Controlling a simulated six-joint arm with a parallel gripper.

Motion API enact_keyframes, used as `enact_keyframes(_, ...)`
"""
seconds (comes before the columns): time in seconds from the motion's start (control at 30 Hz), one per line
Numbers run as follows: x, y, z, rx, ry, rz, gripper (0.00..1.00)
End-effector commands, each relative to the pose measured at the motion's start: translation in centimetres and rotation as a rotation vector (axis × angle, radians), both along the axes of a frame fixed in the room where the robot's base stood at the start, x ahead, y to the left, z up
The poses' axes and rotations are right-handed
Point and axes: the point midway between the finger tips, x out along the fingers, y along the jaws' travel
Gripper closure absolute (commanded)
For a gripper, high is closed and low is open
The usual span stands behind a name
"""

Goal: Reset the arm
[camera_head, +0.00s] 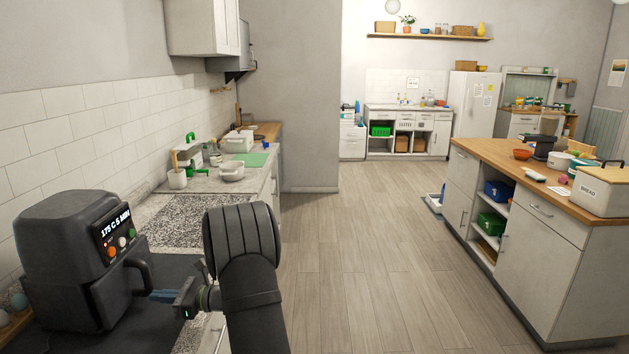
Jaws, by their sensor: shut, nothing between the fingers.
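My arm rises at the bottom middle of the head view, and its dark end points left. My gripper (163,296) is shut and empty, with bluish fingertips just right of the air fryer's handle. I cannot tell whether the fingertips touch the handle. The black air fryer (62,255) stands on a dark mat on the left counter. Its display reads "175 C 5 MIN" above several coloured buttons, and its drawer looks closed.
Behind the air fryer, the counter (185,218) holds a utensil pot (177,179), white containers (231,171) and a green board (250,159). A wooden-topped island (480,152) with a bread box (598,190) stands at right. The floor (370,260) between is clear.

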Motion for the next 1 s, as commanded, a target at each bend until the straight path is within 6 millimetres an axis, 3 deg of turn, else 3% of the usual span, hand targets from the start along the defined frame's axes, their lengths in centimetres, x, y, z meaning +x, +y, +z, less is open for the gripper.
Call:
enact_keyframes(0.7, 0.1, -14.6, 0.0, 0.000, 0.000, -0.004, 1.00)
enact_keyframes(1.0, 0.0, -18.9, 0.0, -0.001, 0.000, -0.002, 1.00)
